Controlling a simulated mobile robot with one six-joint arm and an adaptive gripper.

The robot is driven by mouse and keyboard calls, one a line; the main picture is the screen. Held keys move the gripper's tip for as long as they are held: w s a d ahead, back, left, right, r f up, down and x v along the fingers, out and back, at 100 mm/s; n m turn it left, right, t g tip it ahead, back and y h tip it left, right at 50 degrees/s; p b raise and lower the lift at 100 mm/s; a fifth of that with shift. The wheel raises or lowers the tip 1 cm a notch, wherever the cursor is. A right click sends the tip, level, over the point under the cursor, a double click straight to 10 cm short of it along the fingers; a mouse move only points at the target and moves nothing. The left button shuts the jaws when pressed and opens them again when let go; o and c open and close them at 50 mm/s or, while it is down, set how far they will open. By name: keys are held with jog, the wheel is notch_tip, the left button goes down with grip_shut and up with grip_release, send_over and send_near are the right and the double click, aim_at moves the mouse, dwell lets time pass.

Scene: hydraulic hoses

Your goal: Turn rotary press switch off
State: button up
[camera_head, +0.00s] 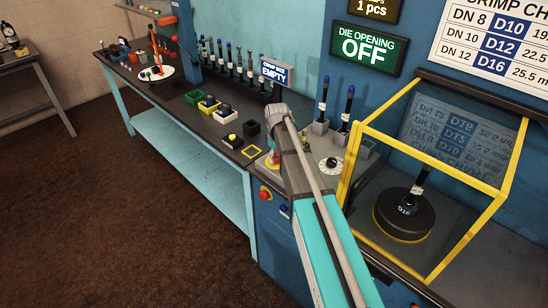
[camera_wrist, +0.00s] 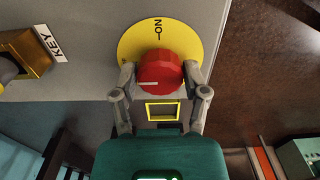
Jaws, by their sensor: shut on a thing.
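The rotary press switch is a red knob (camera_wrist: 158,76) on a round yellow plate (camera_wrist: 133,42), at the top middle of the wrist view. The plate carries an "ON" label, seen turned round. The knob's white line points to the left, away from that label. My gripper (camera_wrist: 160,73) has one finger on each side of the knob and is shut on it. In the head view, the red knob (camera_head: 272,160) shows beside the end of my arm, which hides most of my gripper.
A brass KEY fitting (camera_wrist: 24,55) sits left of the switch in the wrist view. The yellow-framed press guard (camera_head: 448,162) stands right of my arm. A green sign (camera_head: 363,48) reads "DIE OPENING OFF".

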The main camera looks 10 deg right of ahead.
jog(key=shift+w+a, duration=0.1)
jog(key=shift+w, duration=0.1)
jog(key=o, duration=1.1)
jog(key=shift+o, duration=0.2)
jog(key=shift+s, duration=0.1)
